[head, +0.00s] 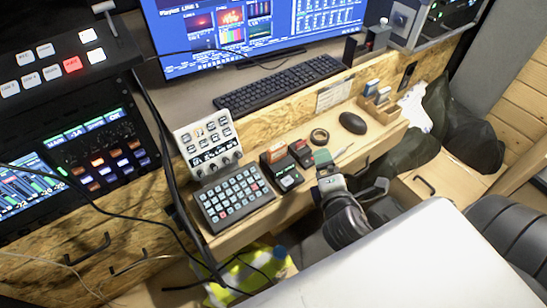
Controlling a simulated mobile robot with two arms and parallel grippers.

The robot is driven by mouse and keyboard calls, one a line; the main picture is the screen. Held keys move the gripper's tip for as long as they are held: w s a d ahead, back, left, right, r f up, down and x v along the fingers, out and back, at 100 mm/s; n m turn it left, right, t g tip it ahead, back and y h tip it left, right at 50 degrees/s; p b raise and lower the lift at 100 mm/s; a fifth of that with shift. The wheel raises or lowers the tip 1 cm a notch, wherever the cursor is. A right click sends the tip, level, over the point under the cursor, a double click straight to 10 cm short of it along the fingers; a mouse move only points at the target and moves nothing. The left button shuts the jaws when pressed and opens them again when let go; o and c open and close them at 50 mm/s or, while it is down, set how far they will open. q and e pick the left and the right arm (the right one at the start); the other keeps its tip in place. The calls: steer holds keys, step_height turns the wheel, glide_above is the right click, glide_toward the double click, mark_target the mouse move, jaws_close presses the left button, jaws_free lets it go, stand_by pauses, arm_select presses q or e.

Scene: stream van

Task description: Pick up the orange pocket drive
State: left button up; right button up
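A small orange-red piece (277,151), possibly the orange pocket drive, shows at the top of a black desk unit (284,174) with a green label. It is too small to tell whether it is a separate drive. A second black unit (301,154) with a reddish top stands beside it on the right. One gripper (352,173), which I take to be my right, reaches up from the lower middle. Its fingers look spread, with nothing visible between them. It is right of the black units, at the desk's front edge. My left gripper is not in view.
A button pad (234,197) and a white control panel (205,143) stand left of the units. A tape roll (319,136), a mouse (352,123) and a wooden card tray (382,103) lie to the right. A keyboard (280,82) sits on the shelf behind. Cables hang at the left.

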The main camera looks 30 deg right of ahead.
steer(key=n, duration=0.2)
steer(key=n+t+y, duration=0.3)
steer(key=n+y, duration=0.5)
steer(key=n, duration=1)
glide_toward(279, 152)
steer(key=shift+w+y, duration=0.3)
steer(key=w+p, duration=0.1)
steer(key=w, duration=0.2)
steer(key=w+p, duration=0.1)
steer(key=w, duration=0.2)
steer(key=w+a+p, duration=0.1)
steer(key=w, duration=0.2)
steer(key=shift+w+a+f, duration=0.1)
steer(key=shift+w, duration=0.15)
steer(key=shift+w+f, duration=0.1)
steer(key=shift+w, duration=0.25)
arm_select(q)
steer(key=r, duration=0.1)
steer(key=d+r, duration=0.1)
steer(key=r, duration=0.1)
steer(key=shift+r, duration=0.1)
arm_select(e)
steer(key=shift+s, duration=0.1)
steer(key=c, duration=1)
